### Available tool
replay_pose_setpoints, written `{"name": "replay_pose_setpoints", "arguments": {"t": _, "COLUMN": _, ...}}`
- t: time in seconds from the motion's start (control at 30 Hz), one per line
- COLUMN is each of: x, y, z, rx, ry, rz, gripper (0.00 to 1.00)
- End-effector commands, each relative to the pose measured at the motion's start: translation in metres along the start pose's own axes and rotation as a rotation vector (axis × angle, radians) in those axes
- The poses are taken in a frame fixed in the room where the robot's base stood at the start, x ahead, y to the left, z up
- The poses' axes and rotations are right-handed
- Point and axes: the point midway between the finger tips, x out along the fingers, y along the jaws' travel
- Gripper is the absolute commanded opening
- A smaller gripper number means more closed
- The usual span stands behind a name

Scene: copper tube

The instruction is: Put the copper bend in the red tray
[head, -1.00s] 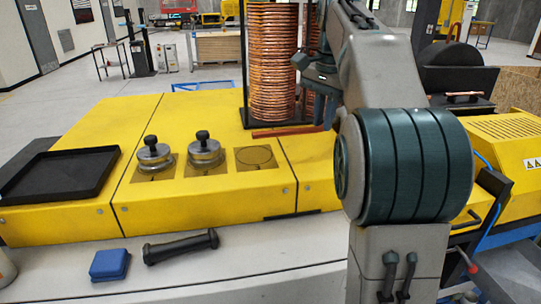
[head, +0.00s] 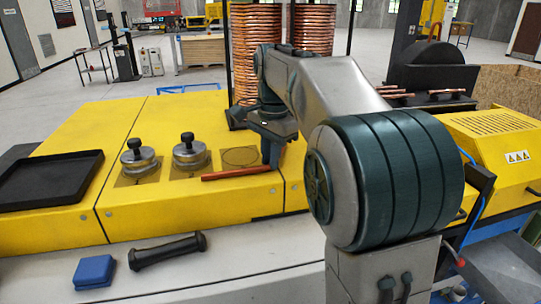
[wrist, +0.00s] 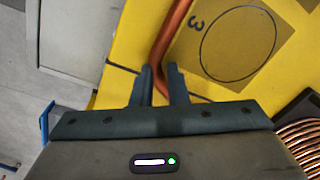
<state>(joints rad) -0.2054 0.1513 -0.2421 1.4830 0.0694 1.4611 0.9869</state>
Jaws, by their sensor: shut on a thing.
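The copper bend (head: 237,173) is a reddish copper tube, seen side-on over the yellow machine in the head view. In the wrist view the bend (wrist: 171,35) runs up from between my fingers and curves away to the right behind one finger. My gripper (wrist: 159,72) is shut on it. No red tray shows; the only tray I see is a black tray (head: 52,203) at the far left of the yellow top.
Two metal knobbed weights (head: 139,163) (head: 190,155) stand on marked squares between the bend and the black tray. A circle-marked square (head: 240,157) is empty. A tall copper coil (head: 256,55) rises behind. A blue block (head: 94,271) and black handle (head: 168,251) lie in front.

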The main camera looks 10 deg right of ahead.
Motion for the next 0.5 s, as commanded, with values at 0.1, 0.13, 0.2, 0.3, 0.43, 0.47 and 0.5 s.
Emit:
{"name": "replay_pose_setpoints", "arguments": {"t": 0.1, "x": 0.0001, "y": 0.0000, "z": -0.0001, "rx": 0.000, "ry": 0.000, "rz": 0.000, "gripper": 0.00}}
{"name": "replay_pose_setpoints", "arguments": {"t": 0.13, "x": 0.0007, "y": 0.0000, "z": -0.0001, "rx": 0.000, "ry": 0.000, "rz": 0.000, "gripper": 0.00}}
{"name": "replay_pose_setpoints", "arguments": {"t": 0.2, "x": 0.0004, "y": 0.0000, "z": -0.0001, "rx": 0.000, "ry": 0.000, "rz": 0.000, "gripper": 0.33}}
{"name": "replay_pose_setpoints", "arguments": {"t": 0.3, "x": 0.0003, "y": 0.0000, "z": -0.0001, "rx": 0.000, "ry": 0.000, "rz": 0.000, "gripper": 0.35}}
{"name": "replay_pose_setpoints", "arguments": {"t": 0.43, "x": 0.0003, "y": 0.0000, "z": -0.0001, "rx": 0.000, "ry": 0.000, "rz": 0.000, "gripper": 0.35}}
{"name": "replay_pose_setpoints", "arguments": {"t": 0.47, "x": 0.0001, "y": 0.0000, "z": -0.0001, "rx": 0.000, "ry": 0.000, "rz": 0.000, "gripper": 0.35}}
{"name": "replay_pose_setpoints", "arguments": {"t": 0.5, "x": -0.0008, "y": -0.0001, "z": -0.0001, "rx": 0.000, "ry": 0.000, "rz": 0.000, "gripper": 0.35}}
